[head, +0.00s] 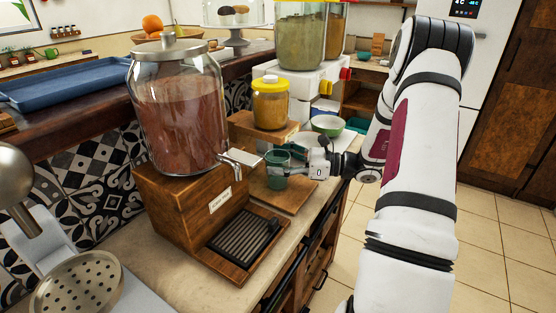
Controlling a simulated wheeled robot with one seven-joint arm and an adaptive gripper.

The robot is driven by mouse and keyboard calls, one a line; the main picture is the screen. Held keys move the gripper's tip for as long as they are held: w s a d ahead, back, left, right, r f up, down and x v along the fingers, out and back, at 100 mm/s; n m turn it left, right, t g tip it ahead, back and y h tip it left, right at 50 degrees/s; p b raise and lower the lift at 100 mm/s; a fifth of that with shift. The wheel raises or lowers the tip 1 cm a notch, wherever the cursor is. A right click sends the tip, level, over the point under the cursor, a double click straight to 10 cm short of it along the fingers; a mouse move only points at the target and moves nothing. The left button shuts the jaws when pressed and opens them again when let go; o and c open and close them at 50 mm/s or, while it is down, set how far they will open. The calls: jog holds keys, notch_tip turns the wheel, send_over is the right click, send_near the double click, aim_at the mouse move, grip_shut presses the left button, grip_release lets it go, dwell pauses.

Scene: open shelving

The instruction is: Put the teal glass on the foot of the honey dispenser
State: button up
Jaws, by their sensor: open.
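The teal glass (276,178) is upright, at or just above a flat wooden board (292,203). My gripper (285,161) reaches in from the right at the glass, with its fingers open about the upper part. I cannot tell whether they touch it. A jar with a yellow lid and amber contents (270,108), which looks like the honey dispenser, stands behind on a wooden base (243,126). Whether the board is this dispenser's foot is unclear. The gripper and glass partly hide that area.
A large glass dispenser with reddish-brown contents (178,115) stands close at the left, its metal tap (241,158) near the glass. Its wooden foot carries a dark slatted grille (243,240). Bare counter lies at the front.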

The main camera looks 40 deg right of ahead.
jog(key=v, duration=1.2)
jog(key=shift+r, duration=0.15)
